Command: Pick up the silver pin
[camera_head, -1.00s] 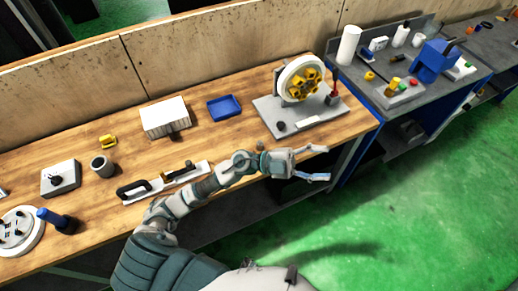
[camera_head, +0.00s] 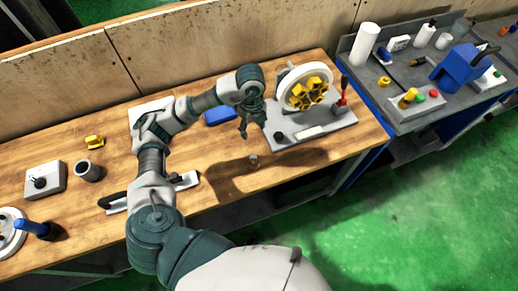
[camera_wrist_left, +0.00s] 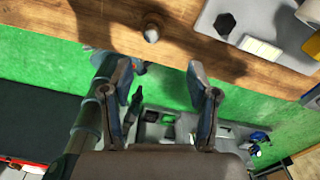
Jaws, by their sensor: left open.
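The silver pin (camera_head: 254,160) is a small grey upright cylinder standing on the wooden bench near its front edge. It also shows near the top of the left wrist view (camera_wrist_left: 151,33). My left gripper (camera_head: 253,125) is open and empty, fingers pointing down, above and slightly behind the pin in the head view. In the left wrist view its two spread fingers (camera_wrist_left: 155,80) are apart, with the pin beyond them and not between them. My right gripper is not in view.
A blue tray (camera_head: 221,116) is partly hidden behind my arm. Bench around the pin is clear.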

